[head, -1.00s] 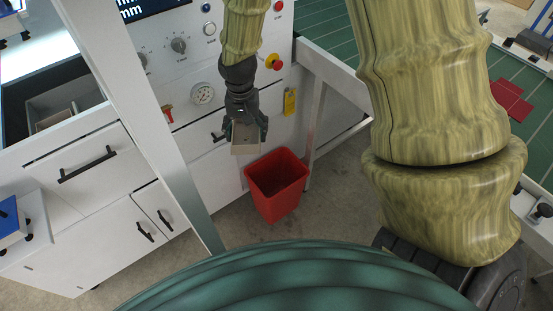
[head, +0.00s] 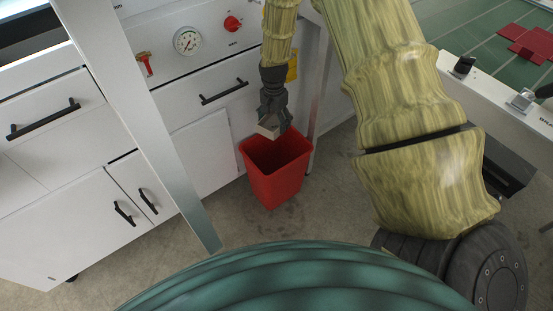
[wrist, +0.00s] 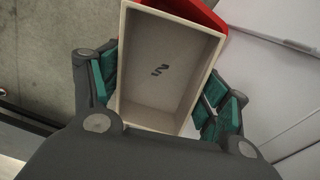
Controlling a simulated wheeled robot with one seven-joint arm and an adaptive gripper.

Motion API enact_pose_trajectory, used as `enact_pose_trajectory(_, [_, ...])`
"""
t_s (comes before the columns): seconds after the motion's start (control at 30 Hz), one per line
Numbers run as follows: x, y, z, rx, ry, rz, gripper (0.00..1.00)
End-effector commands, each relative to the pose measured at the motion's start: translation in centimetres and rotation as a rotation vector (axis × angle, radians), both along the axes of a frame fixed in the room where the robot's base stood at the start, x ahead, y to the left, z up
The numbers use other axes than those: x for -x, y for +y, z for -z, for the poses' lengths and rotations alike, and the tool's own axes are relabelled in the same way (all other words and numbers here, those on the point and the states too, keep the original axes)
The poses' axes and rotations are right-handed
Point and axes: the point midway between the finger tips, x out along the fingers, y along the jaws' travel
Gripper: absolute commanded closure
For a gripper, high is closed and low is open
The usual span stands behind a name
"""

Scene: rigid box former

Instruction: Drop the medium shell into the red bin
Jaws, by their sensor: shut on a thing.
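The medium shell (wrist: 160,70) is a beige, open box with a dark mark on its grey inside floor. In the head view the shell (head: 268,130) shows small, just below my gripper (head: 272,118). In the wrist view my gripper (wrist: 160,95) is shut on the shell, with green pads on its left and right sides. The red bin (head: 277,185) stands on the floor, open at the top. The shell is over the back left part of the bin's mouth in the head view. A red edge of the bin (wrist: 205,14) shows behind the shell in the wrist view.
A white cabinet (head: 205,155) with drawers, black handles and a gauge stands behind and left of the bin. A pale frame post (head: 150,130) crosses the left side. A green-topped table (head: 480,40) is at the right. Bare concrete floor (head: 320,210) lies around the bin.

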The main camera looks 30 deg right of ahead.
Motion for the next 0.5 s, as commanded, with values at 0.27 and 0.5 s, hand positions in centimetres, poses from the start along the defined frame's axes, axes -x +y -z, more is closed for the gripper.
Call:
enact_pose_trajectory(0.27, [-0.8, -2.9, 4.9, 0.001, -0.002, 0.088, 0.48])
enact_pose_trajectory(0.5, [-0.8, -3.2, 5.6, 0.002, -0.001, 0.099, 0.48])
